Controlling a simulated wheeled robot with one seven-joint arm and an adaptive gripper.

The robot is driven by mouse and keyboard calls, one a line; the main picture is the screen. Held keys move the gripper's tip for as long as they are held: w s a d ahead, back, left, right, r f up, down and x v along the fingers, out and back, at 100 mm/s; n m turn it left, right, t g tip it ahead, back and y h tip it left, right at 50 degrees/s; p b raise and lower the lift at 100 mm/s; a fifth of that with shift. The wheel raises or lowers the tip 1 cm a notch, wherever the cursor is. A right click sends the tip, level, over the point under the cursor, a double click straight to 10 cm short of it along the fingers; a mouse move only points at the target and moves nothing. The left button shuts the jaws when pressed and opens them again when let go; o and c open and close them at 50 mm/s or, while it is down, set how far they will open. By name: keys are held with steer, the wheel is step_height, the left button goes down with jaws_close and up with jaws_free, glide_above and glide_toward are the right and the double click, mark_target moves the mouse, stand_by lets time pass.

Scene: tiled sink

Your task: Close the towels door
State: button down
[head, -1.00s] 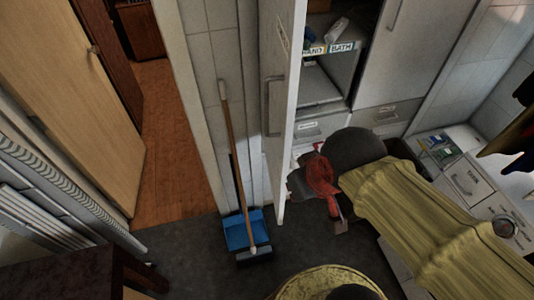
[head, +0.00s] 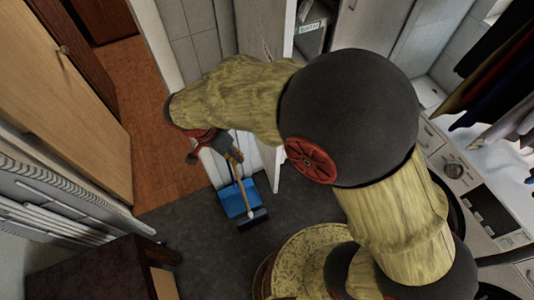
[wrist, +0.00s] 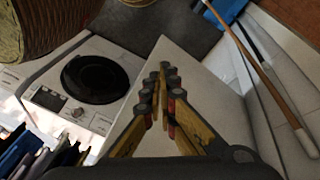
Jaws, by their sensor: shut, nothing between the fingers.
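The towels door (head: 258,30) is a pale cabinet door standing open, seen nearly edge-on in the head view. My arm hides much of its middle. My gripper (head: 236,157) is on the left side of the door, near the upright broom. In the wrist view its fingers (wrist: 165,72) are closed together and empty, with a broad pale panel (wrist: 215,90), which looks like the door, behind and beside them. I cannot tell whether the fingers touch it.
A broom (head: 241,185) with a blue dustpan (head: 238,200) stands by the tiled wall, close to my gripper. A washing machine (wrist: 85,82) shows in the wrist view. Hanging clothes (head: 500,80) are at the right. Dark floor (head: 195,245) is clear left of the dustpan.

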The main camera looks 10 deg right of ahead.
steer(key=w+d+f+m+p, duration=0.3)
steer(key=d+f+m, duration=0.4)
steer(key=d+f, duration=0.1)
steer(key=shift+m, duration=0.3)
stand_by(0.5)
steer(key=shift+s+d, duration=0.1)
steer(key=shift+d, duration=0.05)
